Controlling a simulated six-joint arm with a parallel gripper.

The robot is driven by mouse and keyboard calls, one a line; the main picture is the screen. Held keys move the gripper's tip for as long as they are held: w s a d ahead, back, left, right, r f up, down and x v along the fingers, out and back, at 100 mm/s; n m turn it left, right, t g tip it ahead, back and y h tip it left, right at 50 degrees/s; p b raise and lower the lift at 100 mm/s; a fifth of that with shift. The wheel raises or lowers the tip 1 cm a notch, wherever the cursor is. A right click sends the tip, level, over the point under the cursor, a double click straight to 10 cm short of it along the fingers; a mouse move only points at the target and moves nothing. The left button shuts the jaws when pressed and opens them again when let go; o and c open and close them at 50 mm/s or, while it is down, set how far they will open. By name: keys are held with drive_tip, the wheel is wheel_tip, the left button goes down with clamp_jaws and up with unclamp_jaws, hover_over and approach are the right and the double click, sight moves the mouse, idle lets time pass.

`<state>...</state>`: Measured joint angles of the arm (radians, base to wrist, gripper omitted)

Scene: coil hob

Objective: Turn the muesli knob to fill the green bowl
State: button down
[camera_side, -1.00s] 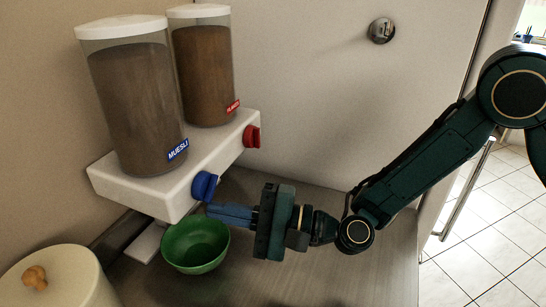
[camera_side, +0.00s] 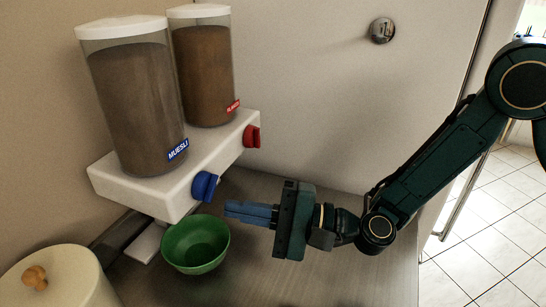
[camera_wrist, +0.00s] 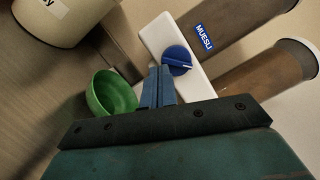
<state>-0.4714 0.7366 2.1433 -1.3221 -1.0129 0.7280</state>
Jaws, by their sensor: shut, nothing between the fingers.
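The muesli dispenser (camera_side: 138,105) is a clear canister with brown contents and a blue label, at the left of the side view. Its blue knob (camera_side: 204,186) sits on the front of the white base. The knob also shows in the wrist view (camera_wrist: 177,61), just beyond the fingertips. The green bowl (camera_side: 195,244) stands upright on the worktop below the knob; its visible inside looks empty. It shows at the left in the wrist view (camera_wrist: 112,93). My gripper (camera_side: 227,211) is shut and empty, its blue fingers pointing at the knob, a short gap to its right.
A second dispenser (camera_side: 206,75) with a red label and red knob (camera_side: 252,137) stands behind. A cream canister with a wooden lid knob (camera_side: 34,277) is at the front left. The worktop (camera_side: 340,281) right of the bowl is clear.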

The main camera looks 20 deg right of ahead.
drive_tip(key=shift+r, duration=3)
drive_tip(key=s+a+f+n+g+h, duration=0.1)
drive_tip(key=s+a+n+h, duration=0.15)
drive_tip(key=n, duration=0.55)
drive_tip(key=s+a+f+n+h, duration=0.1)
drive_tip(key=s+n, duration=0.3)
drive_tip(key=n, duration=0.4)
drive_tip(key=s+d+r+n+t+h, duration=0.1)
drive_tip(key=d+r+n+t+h, duration=0.2)
drive_tip(key=n, duration=0.7)
wheel_tip(320, 180, up, 4)
drive_tip(key=d+t, duration=0.1)
drive_tip(key=d, duration=0.1)
drive_tip(key=shift+s+d+f+n, duration=0.25)
drive_tip(key=shift+d+n, duration=0.05)
drive_tip(key=shift+w+h, duration=0.1)
drive_tip(key=shift+h, duration=0.15)
